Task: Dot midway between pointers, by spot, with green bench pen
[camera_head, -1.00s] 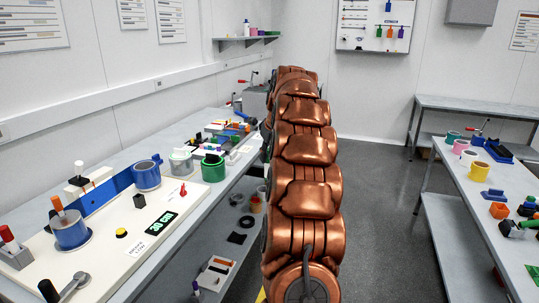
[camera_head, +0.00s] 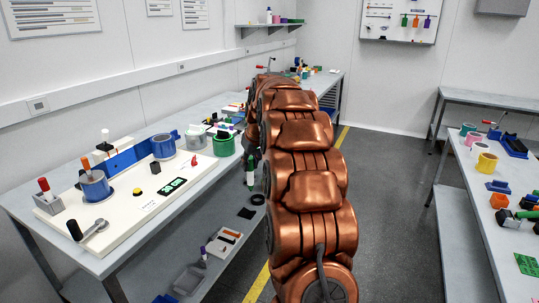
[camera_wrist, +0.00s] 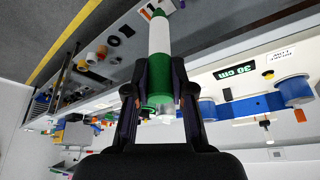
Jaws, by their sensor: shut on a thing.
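My gripper (camera_wrist: 155,98) is shut on a green and white pen (camera_wrist: 160,42). In the head view the pen (camera_head: 250,172) hangs upright past the bench's front edge, right of a green cup (camera_head: 224,145); my arm hides most of the gripper there. A white board (camera_head: 140,205) on the bench carries a green-lit display (camera_head: 173,185), blue cylinders and a blue bar (camera_head: 128,157). I cannot make out pointers or a spot.
A grey cup (camera_head: 194,138) and small items stand along the bench behind the board. A lower shelf holds a tray (camera_head: 224,241) and a bin (camera_head: 188,279). Another bench (camera_head: 470,225) with cups and blocks is at right. Grey floor lies between.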

